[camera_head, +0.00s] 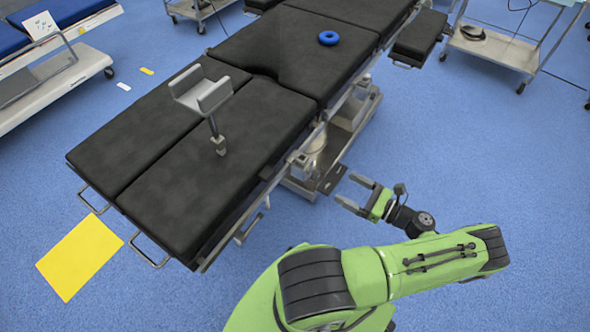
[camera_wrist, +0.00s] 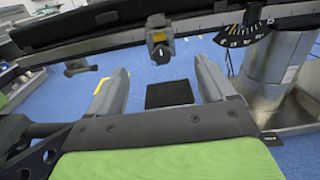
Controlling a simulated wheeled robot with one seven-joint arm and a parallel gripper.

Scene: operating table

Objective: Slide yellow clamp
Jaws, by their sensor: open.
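In the wrist view, a grey clamp with a yellow patch (camera_wrist: 160,42) hangs on the side rail (camera_wrist: 205,22) of the operating table, above and beyond the gap between my fingers. I cannot pick out its yellow patch in the head view. My gripper (camera_wrist: 160,82) is open and empty, with one finger on each side of the clamp's line and apart from it. In the head view, my gripper (camera_head: 350,190) is beside the right long side of the operating table (camera_head: 290,55), pointing towards the rail.
A metal table column (camera_wrist: 280,70) and an angle scale (camera_wrist: 246,30) stand at the right in the wrist view. Another dark fitting (camera_wrist: 77,67) hangs at the left. A leg support (camera_head: 203,95) and a blue ring (camera_head: 328,38) are on the table. Blue floor is clear nearby.

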